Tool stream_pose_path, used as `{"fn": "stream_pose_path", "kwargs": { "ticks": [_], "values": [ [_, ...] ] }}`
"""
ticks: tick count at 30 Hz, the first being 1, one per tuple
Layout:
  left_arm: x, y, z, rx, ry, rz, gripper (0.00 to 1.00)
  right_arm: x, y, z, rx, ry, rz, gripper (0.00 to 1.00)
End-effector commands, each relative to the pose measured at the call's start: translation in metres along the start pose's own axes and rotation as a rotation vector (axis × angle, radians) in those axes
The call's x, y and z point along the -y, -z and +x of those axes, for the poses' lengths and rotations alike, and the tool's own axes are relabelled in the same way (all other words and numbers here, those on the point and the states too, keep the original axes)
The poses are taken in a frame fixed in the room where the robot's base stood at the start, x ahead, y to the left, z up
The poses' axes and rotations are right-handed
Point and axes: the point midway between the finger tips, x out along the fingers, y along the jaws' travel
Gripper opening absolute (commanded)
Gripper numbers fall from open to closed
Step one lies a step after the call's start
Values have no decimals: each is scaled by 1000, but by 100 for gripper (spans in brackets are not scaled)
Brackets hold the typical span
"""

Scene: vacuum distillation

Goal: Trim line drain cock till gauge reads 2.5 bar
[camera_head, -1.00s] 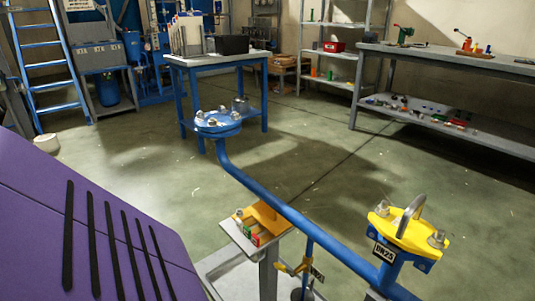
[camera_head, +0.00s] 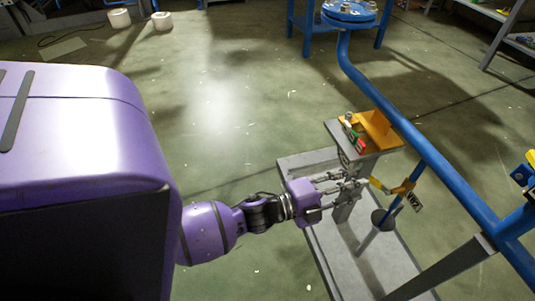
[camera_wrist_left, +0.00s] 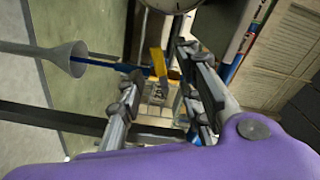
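The drain cock's yellow handle (camera_head: 393,186) sits on a thin blue line below the blue pipe, with a tag (camera_head: 415,202) hanging beside it. My left gripper (camera_head: 356,187) points toward it from the left, just short of the handle. In the left wrist view the gripper (camera_wrist_left: 160,62) is open, with its fingers spread and the yellow handle (camera_wrist_left: 157,61) showing between and beyond them. No contact is clear. A round body (camera_wrist_left: 172,4), possibly the gauge, is cut off at the top of the wrist view. No dial reading is legible. My right gripper is out of view.
A grey funnel (camera_head: 383,220) stands below the cock and also shows in the wrist view (camera_wrist_left: 65,59). A small stand (camera_head: 342,131) with a yellow bracket rises close behind the gripper. The blue pipe (camera_head: 437,162) runs along the right.

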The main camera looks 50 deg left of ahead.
Motion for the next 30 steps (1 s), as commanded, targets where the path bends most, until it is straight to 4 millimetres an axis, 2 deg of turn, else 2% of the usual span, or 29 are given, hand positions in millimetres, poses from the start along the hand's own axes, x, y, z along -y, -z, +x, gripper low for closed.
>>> {"fn": "stream_pose_path", "kwargs": {
  "ticks": [6, 12, 16, 24, 30],
  "values": [
    [-2, -1, 35, -1, -1, -1, 33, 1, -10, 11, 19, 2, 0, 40],
    [-3, -1, 61, 1, -2, -4, 33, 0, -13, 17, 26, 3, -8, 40],
    [-2, 0, 68, 2, -2, -4, 33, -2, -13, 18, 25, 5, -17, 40],
    [-1, 0, 70, 3, -2, -4, 33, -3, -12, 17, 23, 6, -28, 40],
    [-1, 0, 69, 3, -2, -4, 7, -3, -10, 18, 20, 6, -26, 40]
  ]
}}
